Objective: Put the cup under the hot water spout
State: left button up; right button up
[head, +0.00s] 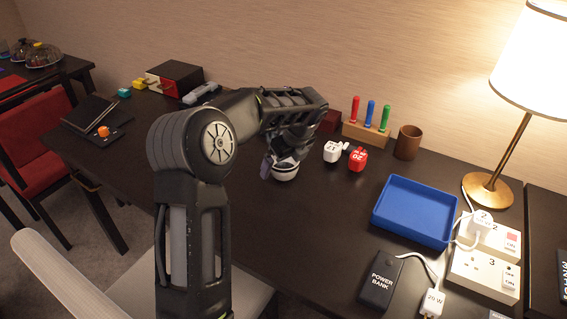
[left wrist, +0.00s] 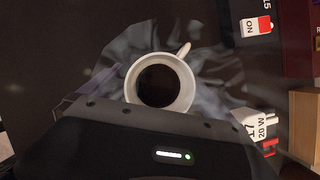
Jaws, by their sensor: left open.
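A white cup (head: 286,174) stands on the dark desk under my left gripper (head: 281,160), which partly hides it in the head view. In the left wrist view the cup (left wrist: 186,84) shows from above, with a dark inside and its handle pointing up and right. My left gripper is open, with its blurred fingers on either side of the cup; I cannot tell whether they touch it. I cannot make out a hot water spout in either view. My right gripper is not in view.
White and red plugs (head: 357,160) lie right of the cup. Behind stand a wooden rack (head: 366,136) with coloured pegs and a brown cup (head: 408,142). A blue tray (head: 414,211), power bank (head: 381,282) and lamp (head: 488,190) fill the right. The desk left of the cup is fairly clear.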

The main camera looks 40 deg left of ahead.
pick_arm(q)
jog(key=p+v, duration=0.1)
jog(key=v, duration=1.1)
jog(key=shift+r, duration=0.15)
jog(key=shift+c, duration=0.2)
